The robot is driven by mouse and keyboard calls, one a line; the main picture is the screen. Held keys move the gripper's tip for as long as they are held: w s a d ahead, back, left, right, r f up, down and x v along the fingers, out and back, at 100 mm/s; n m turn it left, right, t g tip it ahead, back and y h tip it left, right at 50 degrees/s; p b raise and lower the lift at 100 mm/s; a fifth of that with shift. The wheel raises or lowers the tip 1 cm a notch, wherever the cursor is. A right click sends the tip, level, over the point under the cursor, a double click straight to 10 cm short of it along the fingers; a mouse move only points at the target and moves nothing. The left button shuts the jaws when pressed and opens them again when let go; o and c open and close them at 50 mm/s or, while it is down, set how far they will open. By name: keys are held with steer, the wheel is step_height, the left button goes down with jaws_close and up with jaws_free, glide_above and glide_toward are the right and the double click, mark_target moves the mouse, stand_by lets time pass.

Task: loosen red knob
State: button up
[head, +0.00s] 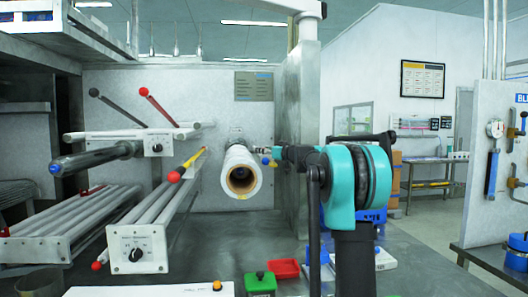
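Several red ball knobs are in view, and I cannot tell which one the task means. One red knob (174,177) sits on the near end of a yellow rod, left of the white roll (241,173). Another red ball (144,92) tops a slanted red lever. A third (96,266) is low at the left, beside a dial box. My gripper (266,156) is in the middle, just right of the white roll and apart from these knobs. It is small and seen along my dark forearm, so its fingers and any grip are unclear.
A metal wall panel (302,130) stands close behind my arm. On the bench are a green box (261,284), a red tray (284,268) and a white plate (150,291) with an orange button. Long grey rails (150,225) fill the left. The floor at right is open.

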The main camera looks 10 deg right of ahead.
jaws_close()
stand_by(0.3)
steer(key=shift+y, duration=0.3)
steer(key=shift+w+n+g+y, duration=0.1)
steer(key=shift+n+g+y, duration=0.6)
steer(key=shift+n, duration=0.1)
steer(key=shift+n+g+y, duration=0.8)
steer(key=shift+y, duration=0.2)
jaws_free()
